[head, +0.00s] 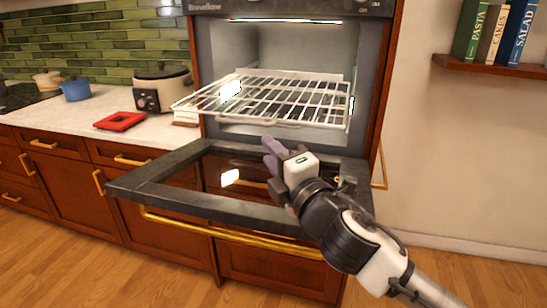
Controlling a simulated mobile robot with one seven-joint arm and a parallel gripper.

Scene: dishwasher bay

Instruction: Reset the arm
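My gripper (269,154) is in front of the oven, above the right part of its lowered door (155,187). Its two purple-grey fingers point toward the oven and show a small gap between them, with nothing seen held. The arm reaches in from the lower right. The gripper is below the white wire rack (265,97) and looks apart from it. The exact distance to the door and the rack is hard to judge.
The oven (265,50) stands open, its rack sticking out. Its door with a brass handle (230,236) juts over the floor. A slow cooker (162,88), a red trivet (120,121) and a blue pot (75,89) stand on the left counter. The floor at right is clear below a bookshelf (490,67).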

